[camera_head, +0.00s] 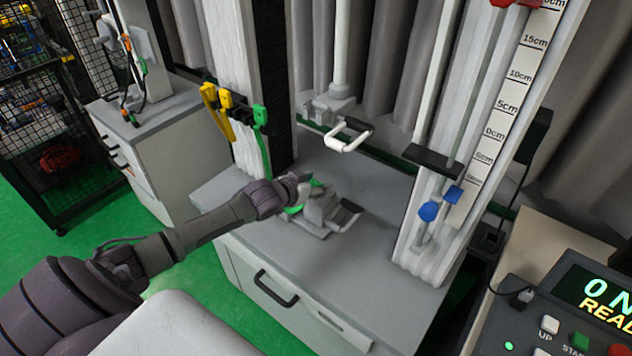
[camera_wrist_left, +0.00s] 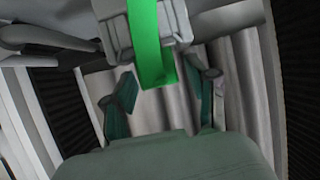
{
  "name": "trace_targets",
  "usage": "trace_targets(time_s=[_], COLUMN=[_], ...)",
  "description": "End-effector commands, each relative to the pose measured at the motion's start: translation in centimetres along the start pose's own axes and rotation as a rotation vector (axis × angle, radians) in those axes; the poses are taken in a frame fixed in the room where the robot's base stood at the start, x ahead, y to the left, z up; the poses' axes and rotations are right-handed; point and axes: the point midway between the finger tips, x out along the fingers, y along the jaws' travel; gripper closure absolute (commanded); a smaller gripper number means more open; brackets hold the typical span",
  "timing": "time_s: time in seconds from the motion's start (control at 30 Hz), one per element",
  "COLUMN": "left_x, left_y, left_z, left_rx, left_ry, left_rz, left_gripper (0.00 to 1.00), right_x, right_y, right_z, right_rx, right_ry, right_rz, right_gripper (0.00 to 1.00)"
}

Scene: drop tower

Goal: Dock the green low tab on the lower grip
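A green tab (camera_head: 294,209) shows at the lower grip (camera_head: 325,213), a grey block on the grey bench top, partly hidden by my left gripper (camera_head: 302,186). In the left wrist view the green tab (camera_wrist_left: 150,45) lies as a flat band across a grey block (camera_wrist_left: 116,38), its end sticking out past the block's edge. My left gripper's dark green fingers (camera_wrist_left: 162,98) are spread to either side of this end, with visible gaps; nothing is clamped between them. Whether the tab is seated in the grip cannot be told. My right gripper is not in view.
A white-handled upper grip (camera_head: 346,138) hangs above the bench. Yellow and green clips (camera_head: 260,115) sit on the left column, with a green strip (camera_head: 265,155) below. A scaled column with blue knobs (camera_head: 428,211) stands right. A control box (camera_head: 560,310) is at lower right.

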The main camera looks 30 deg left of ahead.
Motion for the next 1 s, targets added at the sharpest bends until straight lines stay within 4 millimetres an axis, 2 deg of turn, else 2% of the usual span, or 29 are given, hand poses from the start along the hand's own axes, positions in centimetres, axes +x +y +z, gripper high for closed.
trace_targets(time_s=[0.37,0.47,0.8,1.0], left_x=[-0.5,-1.9,-8.7,-11.2], left_y=[0.0,0.0,0.0,0.0], left_z=[-0.2,0.0,-0.1,-0.1], left_rx=[0.0,0.001,0.002,0.0], left_ry=[-0.002,-0.004,-0.003,-0.002], left_rz=[0.0,0.001,0.001,-0.001], left_gripper=[0.39,0.39,0.39,0.39], right_x=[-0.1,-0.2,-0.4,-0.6], right_y=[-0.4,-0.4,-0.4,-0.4], right_z=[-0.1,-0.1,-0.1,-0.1], right_rx=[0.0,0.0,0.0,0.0], right_ry=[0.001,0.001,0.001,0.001], right_rz=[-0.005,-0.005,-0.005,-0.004], right_gripper=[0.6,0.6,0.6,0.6])
